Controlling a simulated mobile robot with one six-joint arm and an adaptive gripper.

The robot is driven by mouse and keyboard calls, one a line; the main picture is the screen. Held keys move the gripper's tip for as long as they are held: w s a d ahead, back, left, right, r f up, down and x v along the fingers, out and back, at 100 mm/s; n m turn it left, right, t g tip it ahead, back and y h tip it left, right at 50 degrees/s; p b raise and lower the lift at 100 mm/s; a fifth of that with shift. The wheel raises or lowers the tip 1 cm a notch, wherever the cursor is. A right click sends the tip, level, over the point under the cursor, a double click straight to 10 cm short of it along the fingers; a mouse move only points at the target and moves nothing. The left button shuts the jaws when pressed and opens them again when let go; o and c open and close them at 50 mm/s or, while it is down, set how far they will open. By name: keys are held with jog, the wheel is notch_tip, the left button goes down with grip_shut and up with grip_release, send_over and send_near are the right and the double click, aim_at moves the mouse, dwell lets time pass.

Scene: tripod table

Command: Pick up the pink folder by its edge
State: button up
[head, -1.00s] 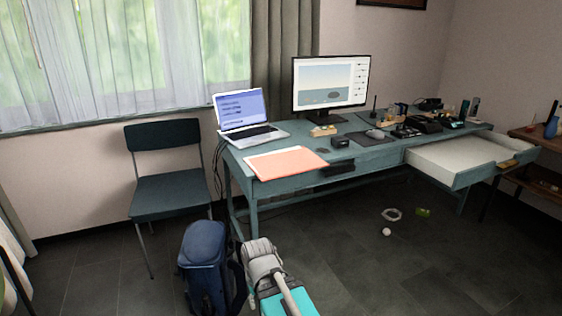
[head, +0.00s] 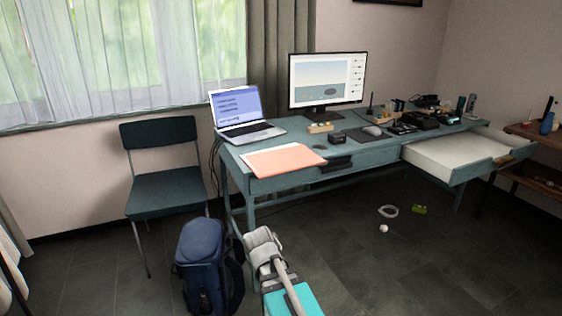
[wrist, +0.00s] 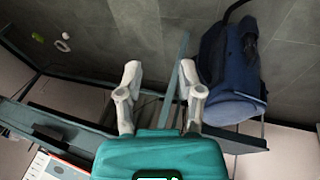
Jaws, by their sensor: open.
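The pink folder (head: 286,160) is a flat salmon-pink sheet with a pale edge. It lies on the front left part of the blue-green desk (head: 372,153), and its near edge is close to the desk's front edge. I cannot make it out in the wrist view. My gripper (wrist: 160,72) shows in the wrist view with its two grey fingers spread and nothing between them. It is apart from the folder.
A laptop (head: 238,108) stands just behind the folder, and a monitor (head: 327,80) is behind to the right. A black box (head: 337,138) is right of the folder. A blue backpack (head: 205,262) stands beside my arm. A chair (head: 163,168) is left. A drawer (head: 455,158) is open.

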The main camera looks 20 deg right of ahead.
jog(key=w+d+r+n+t+h, duration=0.1)
jog(key=w+d+r+t+h, duration=0.25)
jog(key=w+d, duration=0.4)
jog(key=n+t+h+b, duration=0.2)
jog(key=n+t, duration=0.8)
jog(key=n, duration=0.1)
send_near(287, 168)
jog(key=shift+g, duration=0.25)
jog(key=shift+a+v, duration=0.25)
jog(key=shift+v, duration=1.85)
jog(key=shift+w+f+h, duration=0.15)
jog(key=shift+w+h, duration=0.05)
jog(key=shift+h, duration=0.15)
jog(key=x, duration=0.8)
jog(key=shift+w+d, duration=0.2)
jog(key=shift+x, duration=2.6)
